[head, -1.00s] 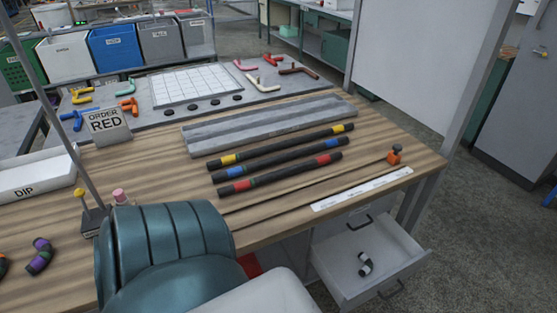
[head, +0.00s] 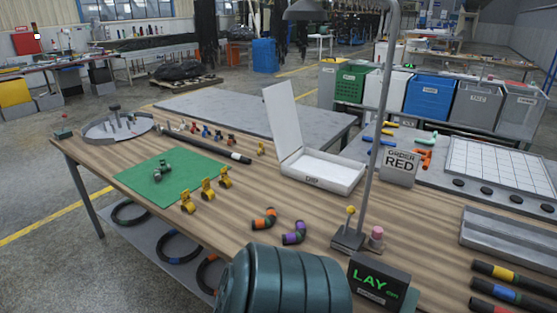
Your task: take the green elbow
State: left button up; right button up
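Two dark elbows lie on the wooden table near its front: one with orange bands (head: 264,219) and one with purple bands (head: 294,234). A dark elbow-like piece (head: 163,168) lies on a green mat (head: 150,190); its band colour is too small to tell. A teal-green bent piece (head: 411,141) lies on the grey board at the right, behind the sign "ORDER RED" (head: 400,165). Neither of my grippers is in view.
A lamp post (head: 378,130) and a "LAY" display (head: 379,284) stand at the front right. Yellow clips (head: 207,189) stand beside the mat. An open white "DIP" box (head: 322,172) sits behind. Banded hoses (head: 510,275) lie at right. Rings (head: 180,247) rest on a lower shelf.

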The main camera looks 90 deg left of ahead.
aim_at(157, 175)
jog(key=u, duration=3.65)
jog(key=j+z, duration=0.1)
jog(key=z, duration=0.4)
jog(key=i+j+z, duration=0.15)
jog(key=j, duration=0.2)
jog(key=i+j+z, duration=0.15)
jog(key=j, duration=0.2)
jog(key=i+j+z, duration=0.2)
jog(key=j, duration=0.15)
jog(key=j+z, duration=0.15)
jog(key=j, duration=0.2)
jog(key=i+j+z, duration=0.15)
jog(key=j, duration=0.25)
